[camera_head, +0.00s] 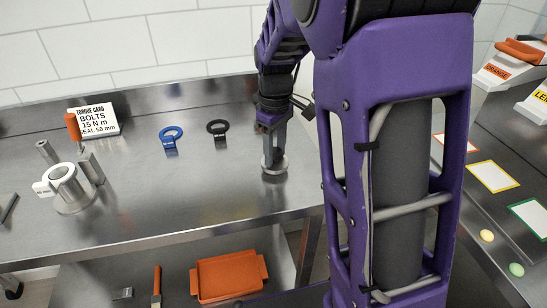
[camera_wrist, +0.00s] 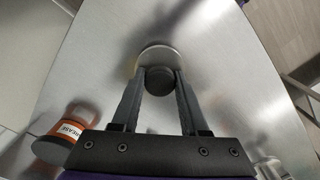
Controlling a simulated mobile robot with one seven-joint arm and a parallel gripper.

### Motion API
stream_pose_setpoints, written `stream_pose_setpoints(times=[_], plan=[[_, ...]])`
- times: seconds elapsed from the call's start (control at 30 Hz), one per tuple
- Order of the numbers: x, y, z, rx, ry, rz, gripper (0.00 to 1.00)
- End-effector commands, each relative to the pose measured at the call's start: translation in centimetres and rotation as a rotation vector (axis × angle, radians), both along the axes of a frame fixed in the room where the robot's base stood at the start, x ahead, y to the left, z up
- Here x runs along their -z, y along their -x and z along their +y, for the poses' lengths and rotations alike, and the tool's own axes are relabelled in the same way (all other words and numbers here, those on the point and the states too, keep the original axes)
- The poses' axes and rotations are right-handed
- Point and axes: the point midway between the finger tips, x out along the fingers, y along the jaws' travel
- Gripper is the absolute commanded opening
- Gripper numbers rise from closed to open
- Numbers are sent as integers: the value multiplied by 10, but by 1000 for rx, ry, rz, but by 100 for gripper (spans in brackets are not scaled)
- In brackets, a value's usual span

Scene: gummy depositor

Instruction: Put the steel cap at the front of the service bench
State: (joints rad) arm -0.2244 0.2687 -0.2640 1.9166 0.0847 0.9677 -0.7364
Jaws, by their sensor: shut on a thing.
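The steel cap (camera_head: 275,168) is a round silver disc with a dark knob, at the right part of the steel service bench (camera_head: 170,215). In the wrist view the cap's disc (camera_wrist: 160,51) shows beyond the fingertips. My gripper (camera_head: 271,150) points down over the cap, with its fingers on both sides of the knob. The wrist view shows my gripper (camera_wrist: 160,80) shut on that knob. The disc is at or just above the bench top; I cannot tell whether it touches. The fingers hide part of the cap.
A torque card (camera_head: 95,119) stands at the back left, with a metal cylinder (camera_head: 72,190) in front. A grease jar (camera_wrist: 63,147) shows in the wrist view. The front middle is clear.

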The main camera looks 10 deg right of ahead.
Motion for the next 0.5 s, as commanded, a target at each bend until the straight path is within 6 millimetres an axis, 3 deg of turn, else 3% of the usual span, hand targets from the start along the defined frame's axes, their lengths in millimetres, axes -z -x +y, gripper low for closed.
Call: stream_pose_setpoints(times=[0.1, 0.5], plan=[[14, 0, 0, 1, 1, 0, 0], [19, 0, 0, 1, 0, -1, 0]])
